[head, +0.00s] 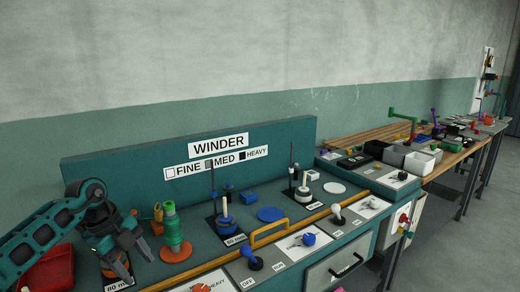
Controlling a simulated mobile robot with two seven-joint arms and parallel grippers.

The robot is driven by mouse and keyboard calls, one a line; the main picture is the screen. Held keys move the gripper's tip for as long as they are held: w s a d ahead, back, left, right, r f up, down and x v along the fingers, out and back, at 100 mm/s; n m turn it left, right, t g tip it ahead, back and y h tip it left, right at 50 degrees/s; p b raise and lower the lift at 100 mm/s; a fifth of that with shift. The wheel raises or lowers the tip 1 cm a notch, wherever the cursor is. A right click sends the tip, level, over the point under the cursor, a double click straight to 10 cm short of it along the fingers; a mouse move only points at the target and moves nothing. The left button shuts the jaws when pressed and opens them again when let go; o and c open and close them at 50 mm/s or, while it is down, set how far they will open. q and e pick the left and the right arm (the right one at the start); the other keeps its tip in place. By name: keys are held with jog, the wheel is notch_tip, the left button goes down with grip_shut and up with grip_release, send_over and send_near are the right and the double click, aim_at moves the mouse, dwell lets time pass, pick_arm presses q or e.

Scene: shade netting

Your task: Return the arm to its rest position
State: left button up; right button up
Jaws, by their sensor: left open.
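My left arm (45,232) comes in from the left, teal with dark joints. My left gripper (128,262) hangs over the left end of the winder bench, pointing down. Its dark fingers are apart, with nothing seen between them. A green and orange spool stand (174,232) stands just right of the gripper, apart from it in the picture. A dark plate marked in mm (118,281) is partly hidden under the gripper. My right gripper does not show.
The winder back panel (190,160) rises behind. A yellow handle (268,232) and a blue knob (254,262) are at the front. A red bin (48,272) sits at far left. Another cluttered bench (440,150) extends right.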

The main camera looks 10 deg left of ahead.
pick_arm(q)
jog(key=s+d+n+t+h, duration=0.15)
jog(key=d+t+h, duration=0.4)
jog(key=d, duration=0.65)
jog(key=s+d+n+t+h, duration=0.1)
jog(key=s+d+t+h, duration=0.25)
jog(key=d+h, duration=0.55)
jog(key=s+a+f+n+y, duration=0.2)
jog(key=s+f+n+y, duration=0.5)
jog(key=f+n+y, duration=0.1)
jog(key=s+a+f+n+t+y, duration=0.1)
jog(key=s+a+f+n+y, duration=0.2)
jog(key=s+f+n+y, duration=0.5)
notch_tip(320, 180, down, 2)
jog(key=shift+a+f+n, duration=0.1)
jog(key=shift+a+n, duration=0.1)
jog(key=shift+n, duration=0.25)
jog(key=shift+s+a, duration=0.1)
